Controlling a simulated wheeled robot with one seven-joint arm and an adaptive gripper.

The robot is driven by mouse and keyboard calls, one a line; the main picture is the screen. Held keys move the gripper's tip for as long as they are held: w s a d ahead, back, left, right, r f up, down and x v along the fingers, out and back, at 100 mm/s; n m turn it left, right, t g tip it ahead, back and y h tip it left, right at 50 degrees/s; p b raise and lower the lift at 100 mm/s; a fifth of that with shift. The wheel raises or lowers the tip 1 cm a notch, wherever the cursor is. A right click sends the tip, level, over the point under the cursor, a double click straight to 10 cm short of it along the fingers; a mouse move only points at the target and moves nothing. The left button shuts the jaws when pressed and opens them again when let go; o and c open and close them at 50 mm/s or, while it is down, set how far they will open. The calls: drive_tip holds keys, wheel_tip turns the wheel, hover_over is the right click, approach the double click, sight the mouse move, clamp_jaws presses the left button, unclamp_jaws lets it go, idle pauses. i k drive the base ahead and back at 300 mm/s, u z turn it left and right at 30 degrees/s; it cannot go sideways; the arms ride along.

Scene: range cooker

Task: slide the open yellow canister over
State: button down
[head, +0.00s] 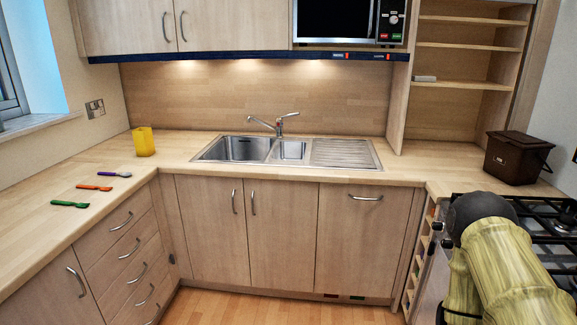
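The yellow canister (144,142) stands upright on the wooden counter, in the back left corner, left of the sink. Its top looks open; what is inside cannot be seen. My gripper is not in this view. Only part of my arm shows at the lower right, in front of the gas hob and far from the canister.
Purple (114,174), orange (94,187) and green (69,204) utensils lie on the left counter in front of the canister. A steel sink (240,148) with a tap is to its right. A brown bin (516,157) stands at the right, behind the hob (540,215).

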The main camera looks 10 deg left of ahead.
sight(143, 139)
drive_tip(key=u, duration=0.65)
drive_tip(key=i, duration=1.55)
drive_tip(key=u, duration=0.9)
